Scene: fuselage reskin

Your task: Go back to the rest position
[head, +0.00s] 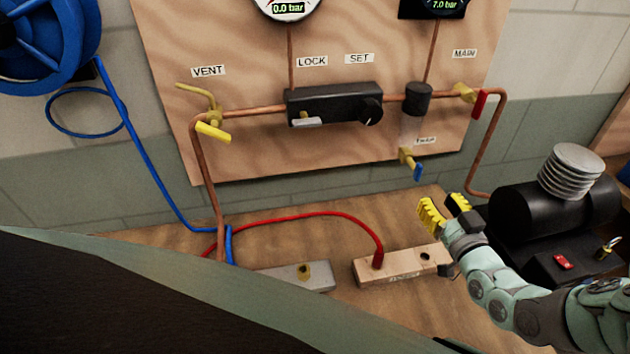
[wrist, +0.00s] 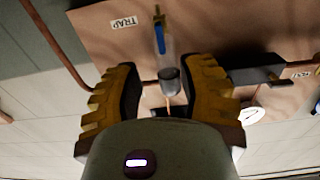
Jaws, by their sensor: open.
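My gripper (head: 444,209) is at the right in the head view, above the wooden bench and in front of the panel. Its yellow fingers are apart with nothing between them. In the wrist view the open fingers (wrist: 168,95) frame the trap's clear bowl, which lies beyond them on the panel. The trap valve (head: 411,162) with its blue handle hangs just above and left of the gripper, apart from it. The blue handle also shows in the wrist view (wrist: 160,38). No rest position is marked in either view.
A black compressor (head: 520,225) stands right of the gripper. Below it is a tan block (head: 400,265) with a red hose (head: 330,214); a grey block (head: 300,277) lies left. The panel (head: 250,160) carries copper pipes, a black regulator box (head: 335,103), and vent (head: 213,130) and main (head: 479,102) valves.

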